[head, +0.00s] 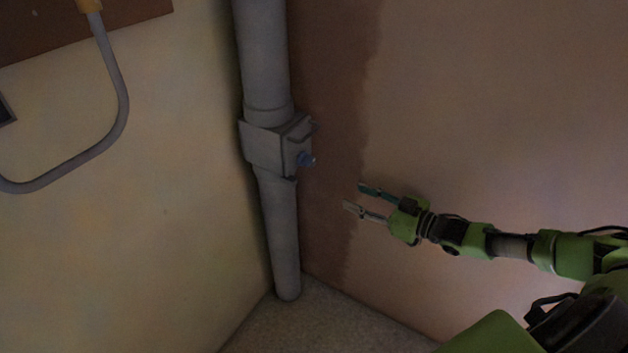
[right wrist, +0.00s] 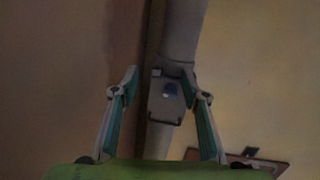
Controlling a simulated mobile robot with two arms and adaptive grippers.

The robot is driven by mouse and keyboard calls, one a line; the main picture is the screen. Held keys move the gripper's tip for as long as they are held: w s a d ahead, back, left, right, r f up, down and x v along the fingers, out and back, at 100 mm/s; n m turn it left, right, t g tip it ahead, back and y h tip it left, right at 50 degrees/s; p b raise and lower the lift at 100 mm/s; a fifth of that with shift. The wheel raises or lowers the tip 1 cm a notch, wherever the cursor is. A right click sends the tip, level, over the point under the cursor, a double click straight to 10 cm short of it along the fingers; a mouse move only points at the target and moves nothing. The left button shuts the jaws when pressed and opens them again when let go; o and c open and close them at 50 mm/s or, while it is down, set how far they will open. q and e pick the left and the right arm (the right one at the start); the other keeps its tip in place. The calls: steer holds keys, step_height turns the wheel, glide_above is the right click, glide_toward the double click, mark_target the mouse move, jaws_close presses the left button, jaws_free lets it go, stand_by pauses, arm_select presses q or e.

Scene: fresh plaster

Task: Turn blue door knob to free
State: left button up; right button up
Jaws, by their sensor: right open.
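My left gripper is not in view.
The grey pipe (head: 263,60) runs down the corner to the floor (head: 290,325). A bent grey tube (head: 122,100) hangs along the left wall below a brown board (head: 60,28). The space between my right gripper and the box looks clear.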

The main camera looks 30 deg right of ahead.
mark_target(312, 161)
step_height(312, 161, up, 8)
steer(key=s+a+r+y+b, duration=0.1)
steer(key=s+a+y+b, duration=0.1)
steer(key=y+b, duration=0.1)
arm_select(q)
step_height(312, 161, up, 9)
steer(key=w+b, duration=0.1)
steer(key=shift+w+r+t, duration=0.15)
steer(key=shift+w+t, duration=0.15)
arm_select(e)
steer(key=shift+t, duration=0.3)
steer(key=x, duration=1.3)
steer(key=shift+w+d+f, duration=0.1)
steer(key=shift+w+f, duration=0.2)
steer(key=shift+f, duration=0.05)
steer(key=c, duration=1)
